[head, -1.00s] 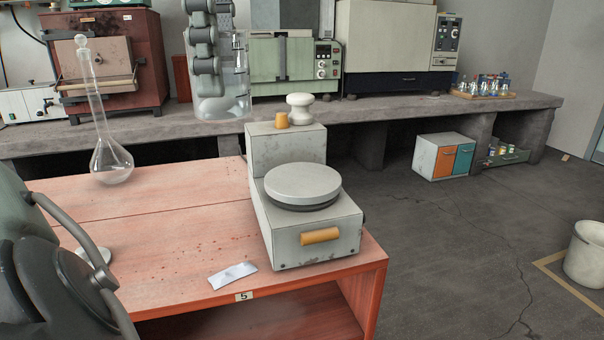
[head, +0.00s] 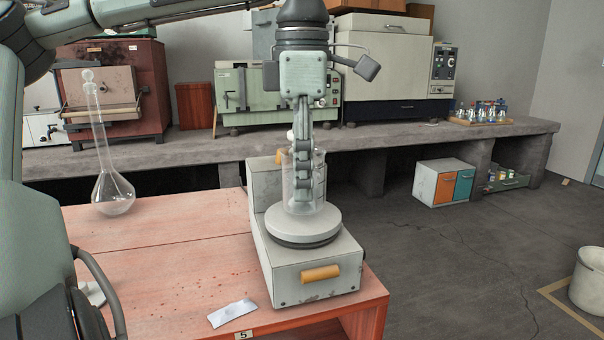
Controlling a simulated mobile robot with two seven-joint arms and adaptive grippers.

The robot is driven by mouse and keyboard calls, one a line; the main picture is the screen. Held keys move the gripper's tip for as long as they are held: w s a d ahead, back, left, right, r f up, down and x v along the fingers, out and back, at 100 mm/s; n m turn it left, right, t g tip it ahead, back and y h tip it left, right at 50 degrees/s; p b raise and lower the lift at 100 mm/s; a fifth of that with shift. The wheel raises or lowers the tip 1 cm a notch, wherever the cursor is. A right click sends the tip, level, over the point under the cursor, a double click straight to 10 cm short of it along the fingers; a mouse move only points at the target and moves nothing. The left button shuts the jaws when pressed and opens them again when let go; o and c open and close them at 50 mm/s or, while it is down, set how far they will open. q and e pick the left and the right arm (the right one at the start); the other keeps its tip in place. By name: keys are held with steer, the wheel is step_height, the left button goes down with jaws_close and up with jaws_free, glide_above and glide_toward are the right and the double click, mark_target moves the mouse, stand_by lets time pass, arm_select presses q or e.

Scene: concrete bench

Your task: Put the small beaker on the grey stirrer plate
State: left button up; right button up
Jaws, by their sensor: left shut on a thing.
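The small beaker (head: 319,182) is clear glass and upright over the grey stirrer plate (head: 303,229) in the head view. My left gripper (head: 304,188) comes down from above and is shut on the beaker, its fingers overlapping the glass. The beaker's base overlaps the round plate top in the picture; I cannot tell whether it touches. The stirrer body (head: 310,272) stands on the red table, with an orange handle in front. The gripper and beaker partly hide its rear block. My right gripper is not in view.
A tall stoppered flask (head: 112,190) stands on the red table (head: 160,260) left of the stirrer. A white paper slip (head: 232,313) lies near the front edge. A concrete bench (head: 400,141) with ovens runs behind.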

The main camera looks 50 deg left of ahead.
arm_select(q)
steer(key=shift+f, duration=0.4)
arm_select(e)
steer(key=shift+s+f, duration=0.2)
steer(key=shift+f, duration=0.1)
arm_select(q)
steer(key=shift+f, duration=0.1)
steer(key=o, duration=1.1)
steer(key=shift+o, duration=0.9)
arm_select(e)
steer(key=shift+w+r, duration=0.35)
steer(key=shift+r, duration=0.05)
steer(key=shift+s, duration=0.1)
